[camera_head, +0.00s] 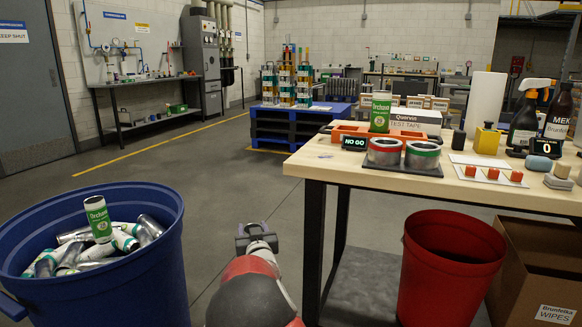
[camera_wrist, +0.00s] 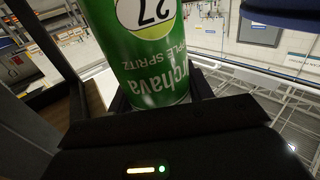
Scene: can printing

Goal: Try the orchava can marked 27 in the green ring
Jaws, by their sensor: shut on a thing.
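In the wrist view, a green can (camera_wrist: 140,55) marked 27, with upside-down "Orchava" lettering, sits between the fingers of my gripper (camera_wrist: 158,98). The jaws are shut on it. In the head view my gripper (camera_head: 257,238) is low, left of the workbench and well away from the rings; the held can cannot be made out there. The green ring (camera_head: 422,149) is on a dark plate at the bench's front left. A red ring (camera_head: 384,145) is left of it. A sign (camera_head: 354,143) beside them reads "NO GO".
Another green can (camera_head: 380,110) stands on the bench (camera_head: 330,170) near an orange holder. A blue barrel (camera_head: 160,240) at left holds loose cans and an upright Orchava can (camera_head: 97,218). A red bin (camera_head: 450,270) and cardboard box (camera_head: 540,255) stand at lower right.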

